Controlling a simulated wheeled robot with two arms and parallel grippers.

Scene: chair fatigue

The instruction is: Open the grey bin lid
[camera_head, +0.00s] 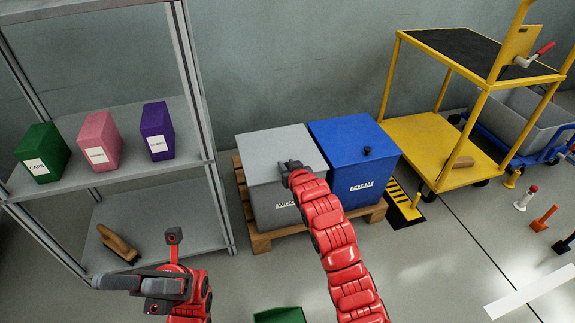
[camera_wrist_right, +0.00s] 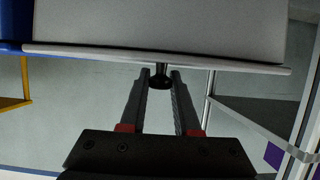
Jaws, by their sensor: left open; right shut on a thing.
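The grey bin (camera_head: 274,205) stands on a wooden pallet beside a blue bin. Its flat grey lid (camera_head: 268,143) looks closed. My right gripper (camera_head: 288,167) is at the lid's front, covering the knob in the head view. In the right wrist view, its two fingers are shut on the dark knob (camera_wrist_right: 160,82), at the pale edge of the lid (camera_wrist_right: 110,53). My left gripper (camera_head: 120,283) is open and empty, low at the left, well apart from the bin and in front of the shelf.
The blue bin (camera_head: 346,143), with its own black knob, adjoins on the right. A metal shelf (camera_head: 130,172) with green, pink and purple boxes stands at left. A yellow cart (camera_head: 440,140) is at right. A green container (camera_head: 280,315) lies low in front.

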